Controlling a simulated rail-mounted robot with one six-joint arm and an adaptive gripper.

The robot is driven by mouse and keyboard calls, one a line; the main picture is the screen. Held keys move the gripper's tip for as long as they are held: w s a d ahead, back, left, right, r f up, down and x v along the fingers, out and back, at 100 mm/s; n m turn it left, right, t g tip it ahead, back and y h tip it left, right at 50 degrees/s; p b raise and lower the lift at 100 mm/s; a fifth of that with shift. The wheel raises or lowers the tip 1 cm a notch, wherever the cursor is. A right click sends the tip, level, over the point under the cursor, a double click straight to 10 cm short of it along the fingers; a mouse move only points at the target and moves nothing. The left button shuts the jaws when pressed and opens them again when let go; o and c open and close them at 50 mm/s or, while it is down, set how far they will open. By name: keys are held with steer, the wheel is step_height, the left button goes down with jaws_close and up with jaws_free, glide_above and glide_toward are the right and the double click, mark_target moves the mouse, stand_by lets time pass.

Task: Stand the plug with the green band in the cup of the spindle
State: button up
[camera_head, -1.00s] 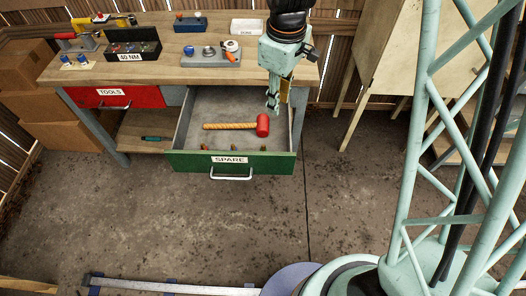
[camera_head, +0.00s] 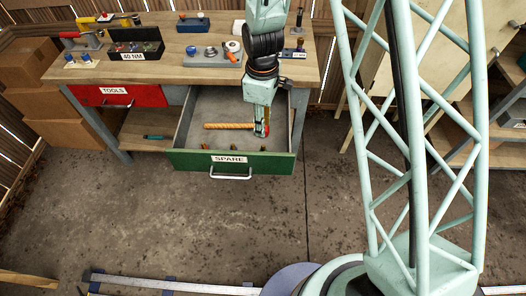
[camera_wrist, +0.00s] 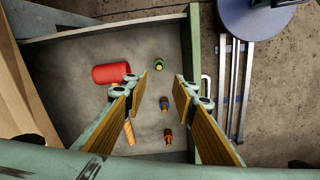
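In the wrist view, the green-banded plug (camera_wrist: 159,63) stands in the open drawer (camera_head: 185,130), toward its front. My gripper (camera_wrist: 163,84) is open and empty above the drawer. Its fingers spread either side of the line of plugs, with the green-banded one just beyond the fingertips and apart from them. In the head view, my gripper (camera_head: 262,131) hangs low over the drawer's right part, and the rightmost plug (camera_head: 262,148) is small near the front wall. I cannot clearly identify the spindle or its cup.
A blue-banded plug (camera_wrist: 164,103) and a red-banded plug (camera_wrist: 168,135) stand in line with the green one. A mallet with a red head (camera_wrist: 111,73) lies behind them. The bench (camera_head: 185,72) holds a grey fixture (camera_head: 207,57) and a 40 NM box (camera_head: 136,46).

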mark_target(263, 146)
steer(key=shift+f, duration=0.15)
steer(key=shift+f+b, duration=0.45)
steer(key=shift+f, duration=3.7)
steer(key=shift+w+f+b, duration=0.1)
steer(key=shift+f+b, duration=0.25)
steer(key=shift+f, duration=2.25)
jaws_close()
